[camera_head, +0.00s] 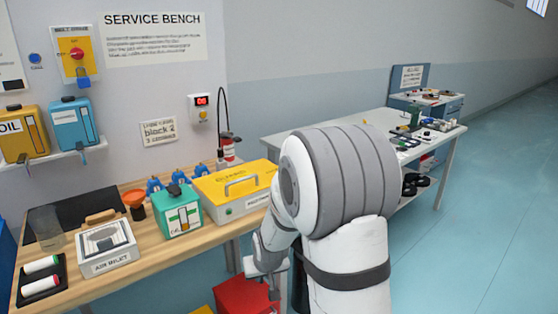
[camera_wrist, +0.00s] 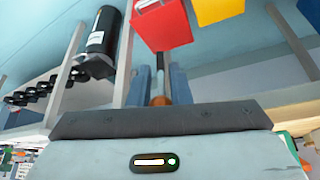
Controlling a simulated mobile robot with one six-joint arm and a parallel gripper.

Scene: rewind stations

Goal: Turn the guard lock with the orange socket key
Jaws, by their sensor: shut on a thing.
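My gripper (camera_wrist: 160,82) is shut on the orange socket key (camera_wrist: 160,100). In the wrist view its orange part sits between the two blue-grey fingers. Its dark shaft (camera_wrist: 160,65) extends beyond them. In the head view my gripper (camera_head: 264,277) is low in front of the bench's right end, above a red box, and the key cannot be made out there. I cannot identify the guard lock for certain. A yellow housing with a handle (camera_head: 236,184) stands on the bench behind my arm, partly hidden by it.
The wooden bench (camera_head: 165,252) holds a green box (camera_head: 178,216), a white tray box (camera_head: 106,250) and several blue items. A red box (camera_head: 245,298) is below my gripper. A second table (camera_head: 358,124) stands behind my arm. Open floor (camera_head: 490,210) is at right.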

